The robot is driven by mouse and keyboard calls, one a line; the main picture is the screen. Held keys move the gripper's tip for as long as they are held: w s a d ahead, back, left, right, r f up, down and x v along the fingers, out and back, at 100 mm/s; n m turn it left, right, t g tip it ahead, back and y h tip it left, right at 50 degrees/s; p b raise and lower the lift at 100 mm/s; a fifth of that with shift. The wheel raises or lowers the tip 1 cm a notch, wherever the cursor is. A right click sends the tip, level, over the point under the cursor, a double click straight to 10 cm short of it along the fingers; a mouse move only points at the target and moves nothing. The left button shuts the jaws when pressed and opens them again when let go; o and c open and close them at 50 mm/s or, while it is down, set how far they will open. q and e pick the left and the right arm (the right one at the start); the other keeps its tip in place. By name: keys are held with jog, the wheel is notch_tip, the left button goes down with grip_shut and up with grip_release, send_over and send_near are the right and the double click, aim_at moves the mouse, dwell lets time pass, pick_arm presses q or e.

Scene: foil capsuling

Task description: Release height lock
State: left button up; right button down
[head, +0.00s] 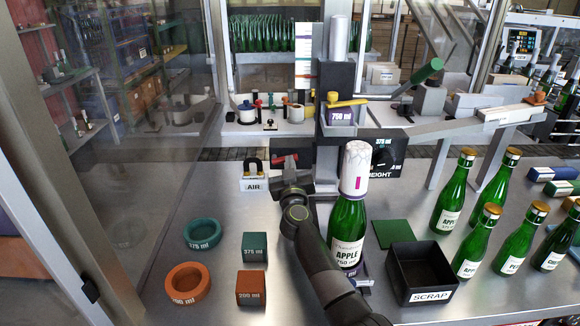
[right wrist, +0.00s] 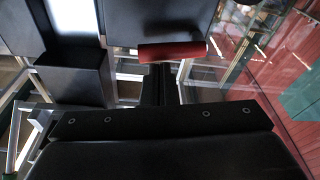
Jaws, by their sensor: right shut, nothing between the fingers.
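A red handle (right wrist: 172,50) lies across the tip of my right gripper (right wrist: 161,72) in the right wrist view. In the head view the red handle (head: 279,162) shows only as a small piece beside the grey column of the capsuling machine. My right gripper (head: 291,172) is shut and empty, close against this handle; I cannot tell whether they touch. Right of the column is a black HEIGHT panel (head: 375,168) with a dial marked 375 ml. A green bottle (head: 348,232) labelled APPLE 750 ml, with a white capsule on its neck, stands upright under the machine. My left gripper is not in view.
A black SCRAP bin (head: 420,272) stands right of the bottle, with several green bottles (head: 480,240) farther right. Green and orange rings (head: 187,283) and blocks (head: 251,287) lie front left. The AIR fixture (head: 256,176) with its yellow lock is left of my gripper.

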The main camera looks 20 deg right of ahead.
jog(key=shift+d+f+m+h, duration=0.2)
jog(key=shift+f+m+h, duration=0.1)
jog(key=shift+f+m, duration=0.55)
jog(key=shift+r+p, duration=0.2)
jog(key=shift+p, duration=0.15)
